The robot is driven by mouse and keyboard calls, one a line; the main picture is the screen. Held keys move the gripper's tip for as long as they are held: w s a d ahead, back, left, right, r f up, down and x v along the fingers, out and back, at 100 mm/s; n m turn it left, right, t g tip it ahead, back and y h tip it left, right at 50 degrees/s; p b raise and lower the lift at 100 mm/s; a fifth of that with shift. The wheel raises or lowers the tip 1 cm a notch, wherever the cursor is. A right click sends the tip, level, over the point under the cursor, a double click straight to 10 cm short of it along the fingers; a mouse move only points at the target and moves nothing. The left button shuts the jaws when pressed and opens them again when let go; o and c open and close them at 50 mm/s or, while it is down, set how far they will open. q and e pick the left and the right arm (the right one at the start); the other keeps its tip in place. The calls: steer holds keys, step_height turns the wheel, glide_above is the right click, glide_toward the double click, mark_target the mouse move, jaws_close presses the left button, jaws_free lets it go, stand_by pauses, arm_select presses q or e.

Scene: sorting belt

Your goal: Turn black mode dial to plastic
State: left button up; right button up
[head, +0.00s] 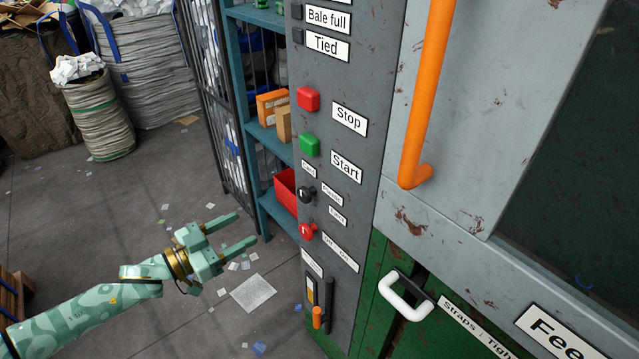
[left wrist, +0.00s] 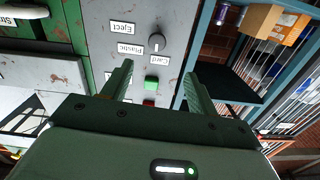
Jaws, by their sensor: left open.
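The black mode dial (head: 305,194) sits on the grey control panel, below the green button and above a red dial. My left gripper (head: 247,228) is open and empty, left of the panel and apart from the dial. My right gripper is not in view.
A green Start button (head: 309,145), a red Stop button (head: 308,98) and a red dial (head: 307,231) are close to the black dial. An orange handle (head: 425,90) stands out at right. Shelves with a red bin (head: 286,190) are behind the panel. The floor at left has free room.

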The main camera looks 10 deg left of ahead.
arm_select(q)
steer(key=b, duration=0.3)
glide_toward(302, 197)
steer(key=shift+n, duration=0.4)
steer(key=x, duration=0.7)
steer(key=shift+w+d+f, duration=0.1)
steer(key=shift+w+f, duration=0.05)
steer(key=shift+w, duration=0.2)
steer(key=shift+w+d, duration=0.45)
steer(key=shift+w, duration=0.1)
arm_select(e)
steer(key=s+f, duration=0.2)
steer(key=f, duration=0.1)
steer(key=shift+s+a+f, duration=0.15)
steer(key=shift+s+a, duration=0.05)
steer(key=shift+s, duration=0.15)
arm_select(q)
steer(key=c, duration=1)
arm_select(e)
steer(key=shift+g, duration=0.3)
